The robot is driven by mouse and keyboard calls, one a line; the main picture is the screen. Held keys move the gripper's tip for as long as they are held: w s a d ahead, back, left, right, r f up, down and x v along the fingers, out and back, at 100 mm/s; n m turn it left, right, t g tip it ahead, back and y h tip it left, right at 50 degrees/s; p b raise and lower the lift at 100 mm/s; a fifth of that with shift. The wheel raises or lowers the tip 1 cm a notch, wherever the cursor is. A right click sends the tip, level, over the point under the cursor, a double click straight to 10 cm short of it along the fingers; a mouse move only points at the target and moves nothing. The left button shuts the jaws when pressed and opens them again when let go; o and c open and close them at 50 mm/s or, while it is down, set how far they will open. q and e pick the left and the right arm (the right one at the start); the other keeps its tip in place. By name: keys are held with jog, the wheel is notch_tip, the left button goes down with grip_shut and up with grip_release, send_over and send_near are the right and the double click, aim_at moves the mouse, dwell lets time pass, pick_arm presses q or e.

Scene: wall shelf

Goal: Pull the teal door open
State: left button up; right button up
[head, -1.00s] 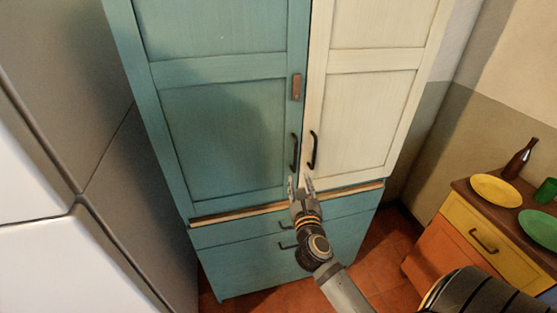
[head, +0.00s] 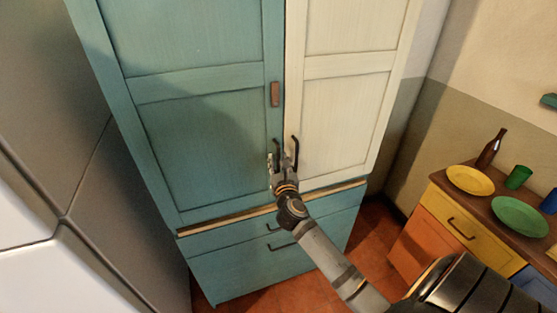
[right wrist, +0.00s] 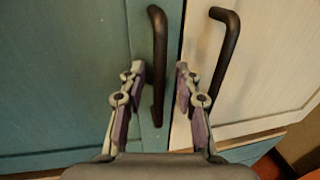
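The teal door (head: 200,140) is the left door of a tall cupboard and looks shut. Its dark bar handle (right wrist: 158,60) stands upright near its right edge. My right gripper (head: 281,158) is at this handle in the head view and partly covers it. In the right wrist view my right gripper (right wrist: 160,70) is open, with one finger on each side of the teal door's handle. A gap shows between the handle and both fingers. My left gripper is not in view.
The cream door (head: 345,110) stands to the right, with its own dark handle (right wrist: 228,50) close by. Teal drawers (head: 270,250) lie below a wooden ledge. A low cabinet (head: 445,220) with plates and a bottle stands at the right. A grey panel (head: 80,120) is at the left.

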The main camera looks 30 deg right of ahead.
jog(key=shift+a, duration=0.1)
jog(key=shift+c, duration=0.8)
grip_shut()
